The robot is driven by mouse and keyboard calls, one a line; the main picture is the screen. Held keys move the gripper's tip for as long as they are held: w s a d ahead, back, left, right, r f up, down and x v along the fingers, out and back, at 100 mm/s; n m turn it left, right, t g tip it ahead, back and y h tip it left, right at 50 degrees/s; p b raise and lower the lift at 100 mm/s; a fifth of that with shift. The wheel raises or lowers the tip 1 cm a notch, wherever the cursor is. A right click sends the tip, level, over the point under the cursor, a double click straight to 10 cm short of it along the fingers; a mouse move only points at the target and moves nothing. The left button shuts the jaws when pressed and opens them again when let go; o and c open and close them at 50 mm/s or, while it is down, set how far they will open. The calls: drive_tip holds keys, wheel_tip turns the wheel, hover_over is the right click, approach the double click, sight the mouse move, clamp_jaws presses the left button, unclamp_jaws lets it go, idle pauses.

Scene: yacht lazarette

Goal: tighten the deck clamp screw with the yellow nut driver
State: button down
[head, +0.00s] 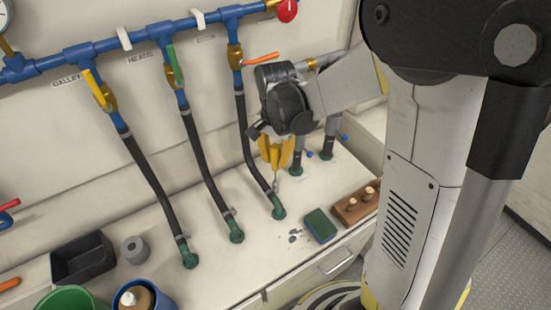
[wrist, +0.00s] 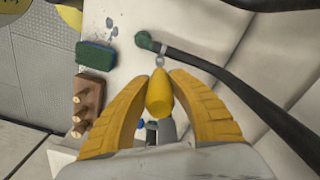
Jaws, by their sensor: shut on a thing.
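My gripper (head: 275,160) is shut on the yellow nut driver (wrist: 158,95), whose handle sits between the two yellow fingers in the wrist view. The driver's thin shaft points down at the foot of the rightmost long black hose (head: 249,150). There a small metal clamp (wrist: 163,48) sits on the hose just above a green deck fitting (head: 278,212). The driver's tip is at or very near this clamp; I cannot tell whether it is seated on the screw. The fingers hide part of the driver in the head view.
A green sponge (head: 320,226) and a wooden block with pegs (head: 356,206) lie to the right on the white counter (head: 160,222). Two more hoses (head: 150,180) (head: 203,160) run down on the left. A black tray (head: 83,259) and a grey roll (head: 134,250) stand at front left.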

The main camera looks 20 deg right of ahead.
sight(276, 146)
drive_tip(key=m, duration=0.3)
drive_tip(key=shift+m, duration=1.3)
drive_tip(key=m, duration=0.5)
drive_tip(key=shift+b, duration=0.3)
drive_tip(key=shift+r+p, duration=1.95)
drive_tip(key=shift+r, duration=0.55)
